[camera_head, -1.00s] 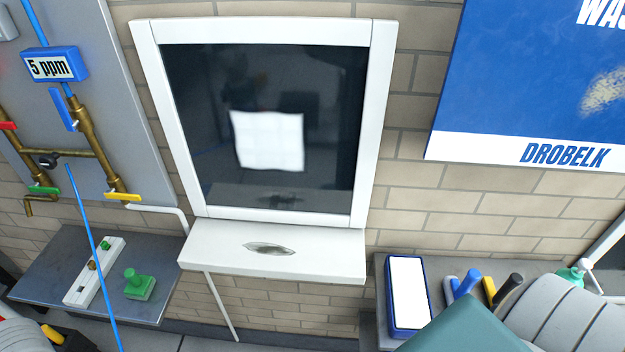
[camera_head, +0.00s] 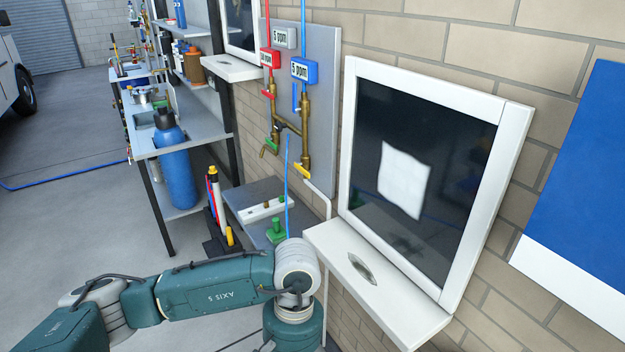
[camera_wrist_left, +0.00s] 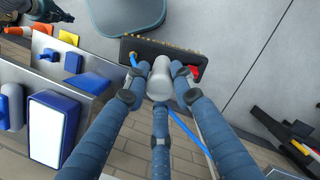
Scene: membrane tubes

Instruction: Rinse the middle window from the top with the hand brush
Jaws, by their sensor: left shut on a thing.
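The window (camera_head: 420,185) in front of me has a white frame, dark glass and a white sill (camera_head: 375,285). Its glass shows a bright square reflection. My left arm comes in from the left in the head view and bends down below the sill. Its gripper is out of that view. In the left wrist view my left gripper (camera_wrist_left: 160,72) has its blue fingers shut around the grey handle of the hand brush (camera_wrist_left: 145,47). The brush has a dark head with tan bristles, and a blue hose runs beside it. Floor shows behind it. My right gripper is not seen.
A valve panel (camera_head: 325,90) with brass pipes and a blue "5 ppm" box hangs left of the window. A low grey shelf (camera_head: 250,195) with a green-handled piece stands below. Another window (camera_head: 239,22) is farther left. A blue sign (camera_head: 590,180) is at right.

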